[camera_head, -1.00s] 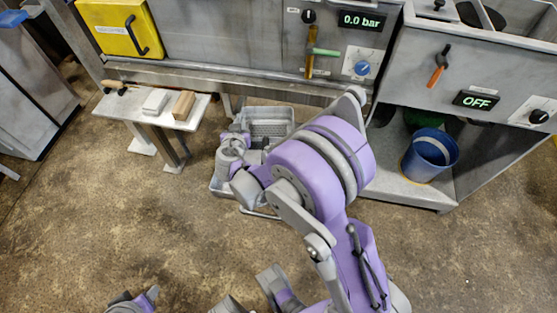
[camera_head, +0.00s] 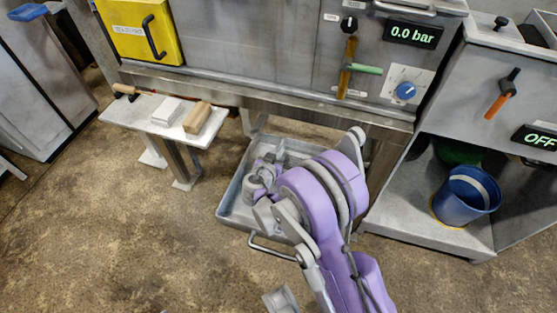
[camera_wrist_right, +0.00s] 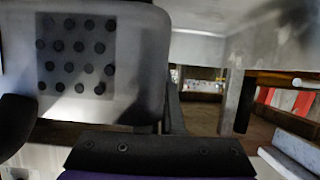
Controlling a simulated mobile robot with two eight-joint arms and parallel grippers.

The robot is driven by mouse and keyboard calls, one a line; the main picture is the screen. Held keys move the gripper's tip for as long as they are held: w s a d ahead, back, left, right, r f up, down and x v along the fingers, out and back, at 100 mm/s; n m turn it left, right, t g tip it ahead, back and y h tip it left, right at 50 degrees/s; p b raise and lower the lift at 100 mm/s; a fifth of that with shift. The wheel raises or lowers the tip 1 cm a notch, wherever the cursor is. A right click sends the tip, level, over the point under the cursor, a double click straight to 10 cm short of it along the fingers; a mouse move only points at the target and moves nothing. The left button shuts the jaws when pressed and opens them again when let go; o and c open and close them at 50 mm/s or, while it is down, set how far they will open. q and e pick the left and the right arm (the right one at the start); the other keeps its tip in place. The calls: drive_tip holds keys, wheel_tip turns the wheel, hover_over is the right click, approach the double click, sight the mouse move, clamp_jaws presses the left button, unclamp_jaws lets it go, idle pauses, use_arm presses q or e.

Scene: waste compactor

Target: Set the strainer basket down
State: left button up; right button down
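My right arm reaches down over a grey metal tray (camera_head: 232,208) with a front handle, on the floor beneath the machine. My right gripper (camera_head: 263,177) is low inside the tray's outline; its fingertips are too small and covered to read. I cannot make out the strainer basket for certain in the head view; my arm covers the tray's right part. The right wrist view shows a grey panel with rows of dark round spots (camera_wrist_right: 76,56) close up at upper left. I cannot tell whether it is the basket or a finger pad. My left gripper is not in view.
A small bench (camera_head: 150,124) with blocks and a handled tool stands left of the tray. A blue bucket (camera_head: 465,196) sits on a low shelf at right. The machine's edge (camera_head: 250,90) overhangs behind the tray.

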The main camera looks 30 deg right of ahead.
drive_tip(key=shift+f+b, duration=0.4)
drive_tip(key=shift+f, duration=1.15)
drive_tip(key=shift+f, duration=0.2)
drive_tip(key=c, duration=1.1)
unclamp_jaws()
drive_tip(key=shift+o, duration=0.2)
drive_tip(key=shift+r, duration=0.15)
